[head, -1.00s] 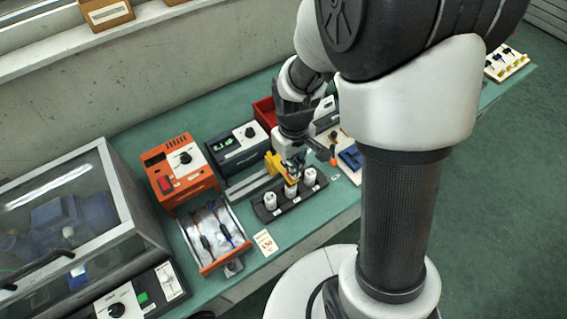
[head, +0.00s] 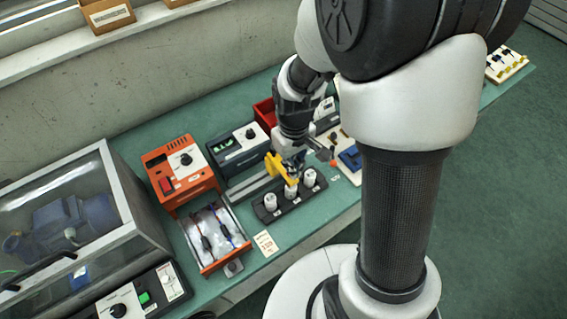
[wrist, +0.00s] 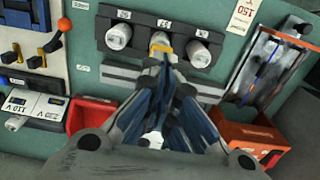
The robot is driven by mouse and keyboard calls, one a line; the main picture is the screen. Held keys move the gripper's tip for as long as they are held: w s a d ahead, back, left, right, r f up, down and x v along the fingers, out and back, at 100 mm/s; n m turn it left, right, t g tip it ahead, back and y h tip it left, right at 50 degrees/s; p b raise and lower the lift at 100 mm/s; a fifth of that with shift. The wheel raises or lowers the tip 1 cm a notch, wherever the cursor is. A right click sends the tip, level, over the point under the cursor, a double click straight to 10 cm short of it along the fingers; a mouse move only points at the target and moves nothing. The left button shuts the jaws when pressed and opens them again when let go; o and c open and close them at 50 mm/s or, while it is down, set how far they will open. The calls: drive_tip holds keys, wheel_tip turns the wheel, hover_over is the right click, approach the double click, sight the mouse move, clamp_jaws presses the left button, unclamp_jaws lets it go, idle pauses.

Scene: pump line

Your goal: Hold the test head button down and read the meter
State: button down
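The yellow test head (head: 276,166) stands over the middle of a black holder (head: 268,211) with three white cylinders. It shows in part in the wrist view (wrist: 161,48), above the middle cylinder. My gripper (head: 292,167) is close beside the head; in the wrist view its fingers (wrist: 165,68) converge and look shut, with nothing seen between the tips. The button is hidden, and I cannot tell whether the fingers touch it. A dark unit with a green-lit display, seemingly the meter (head: 228,143), stands behind; its reading is too small to make out.
An orange unit (head: 163,158) and an open orange drawer with leads (head: 226,253) stand left of the holder. A red bin (head: 264,112) is behind my gripper. A clear-lidded cabinet (head: 113,180) fills the left.

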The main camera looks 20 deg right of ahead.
drive_tip(key=shift+r+p, duration=2.4)
drive_tip(key=shift+r, duration=0.7)
drive_tip(key=s+r+m+t+b, duration=0.1)
drive_tip(key=s+r+m+t, duration=0.2)
drive_tip(key=s+r, duration=1.2)
wheel_tip(320, 180, up, 4)
drive_tip(key=shift+f+m+t, duration=0.1)
drive_tip(key=shift+m+t, duration=0.2)
drive_tip(key=shift+t, duration=0.5)
